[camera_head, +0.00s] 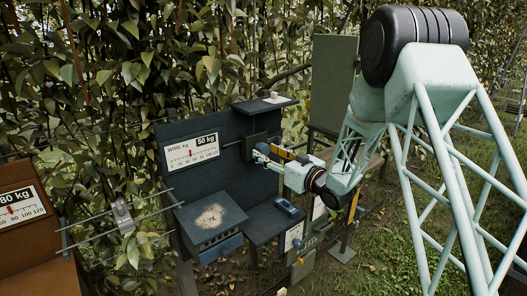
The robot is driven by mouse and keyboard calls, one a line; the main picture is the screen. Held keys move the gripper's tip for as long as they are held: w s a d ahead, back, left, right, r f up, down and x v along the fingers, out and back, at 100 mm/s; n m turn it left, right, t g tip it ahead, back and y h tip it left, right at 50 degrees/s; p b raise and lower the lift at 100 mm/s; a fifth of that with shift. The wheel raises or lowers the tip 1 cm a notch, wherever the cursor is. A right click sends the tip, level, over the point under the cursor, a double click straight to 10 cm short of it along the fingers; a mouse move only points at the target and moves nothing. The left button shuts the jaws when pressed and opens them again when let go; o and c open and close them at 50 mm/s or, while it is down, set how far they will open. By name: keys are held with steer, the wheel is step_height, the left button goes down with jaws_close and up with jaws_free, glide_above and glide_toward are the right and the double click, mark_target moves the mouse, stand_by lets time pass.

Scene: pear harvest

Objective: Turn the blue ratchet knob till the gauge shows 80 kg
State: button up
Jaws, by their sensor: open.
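The wire gauge (192,150) is a white plate on the dark panel, labelled WIRE kg. It reads 50 kg, with a red pointer on its scale. My gripper (262,153) is at the right part of the panel, beside a dark block, and is open. Its fingers point left toward the panel. I cannot make out the blue ratchet knob clearly; the gripper covers that spot, and I cannot tell whether the fingers are around it or touching it.
A brown board (40,240) at the left edge bears a plate (20,206) reading 80 kg. A dark tray (210,217) and a small shelf with a blue object (287,206) stand below the panel. Wires run left from the panel. Foliage is close behind.

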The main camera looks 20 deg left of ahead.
steer(key=shift+x, duration=1.05)
steer(key=shift+c, duration=0.3)
steer(key=c, duration=0.8)
